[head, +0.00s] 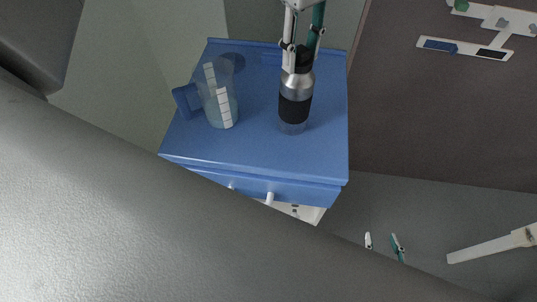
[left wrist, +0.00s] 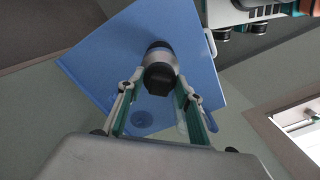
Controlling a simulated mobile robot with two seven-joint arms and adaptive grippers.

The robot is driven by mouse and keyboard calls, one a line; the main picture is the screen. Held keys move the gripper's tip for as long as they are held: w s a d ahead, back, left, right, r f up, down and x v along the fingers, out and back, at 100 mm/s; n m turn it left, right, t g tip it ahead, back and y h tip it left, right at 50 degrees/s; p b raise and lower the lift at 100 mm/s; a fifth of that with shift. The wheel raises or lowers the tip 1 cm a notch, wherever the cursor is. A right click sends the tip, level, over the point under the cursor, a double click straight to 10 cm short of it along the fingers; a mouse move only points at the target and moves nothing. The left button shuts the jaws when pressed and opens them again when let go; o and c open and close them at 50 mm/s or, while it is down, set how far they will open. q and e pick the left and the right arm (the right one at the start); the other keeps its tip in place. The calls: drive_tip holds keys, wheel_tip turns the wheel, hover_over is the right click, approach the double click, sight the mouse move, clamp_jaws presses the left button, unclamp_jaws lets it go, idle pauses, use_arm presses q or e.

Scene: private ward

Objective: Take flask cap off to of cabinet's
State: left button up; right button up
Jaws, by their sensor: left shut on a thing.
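The flask (head: 294,106) stands upright on the blue cabinet top (head: 255,150), with a silver shoulder and a dark band. Its black cap (head: 304,57) is on top, and in the left wrist view the cap (left wrist: 158,77) sits between the fingers. My left gripper (head: 302,52) reaches down from above and is shut on the cap. The cap still appears to sit on the flask; whether it is loose I cannot tell. My right gripper (head: 383,245) is open and empty, low at the right, away from the cabinet.
A clear jug (head: 219,92) with a blue handle and pale markings stands left of the flask. The cabinet top is bare in front of the flask. A large grey surface (head: 120,210) covers the lower left of the head view. A wall lies behind the cabinet.

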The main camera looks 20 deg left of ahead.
use_arm(q)
drive_tip(key=n, duration=0.3)
drive_tip(key=n+b, duration=0.1)
drive_tip(key=shift+s+f+n, duration=0.2)
drive_tip(key=shift+f+n, duration=0.1)
drive_tip(key=shift+c, duration=0.6)
drive_tip(key=shift+n, duration=0.4)
drive_tip(key=n, duration=0.4)
drive_tip(key=shift+b, duration=0.4)
clamp_jaws()
drive_tip(key=shift+n, duration=0.9)
drive_tip(key=shift+o, duration=2)
unclamp_jaws()
drive_tip(key=shift+w, duration=0.1)
clamp_jaws()
drive_tip(key=shift+r, duration=0.1)
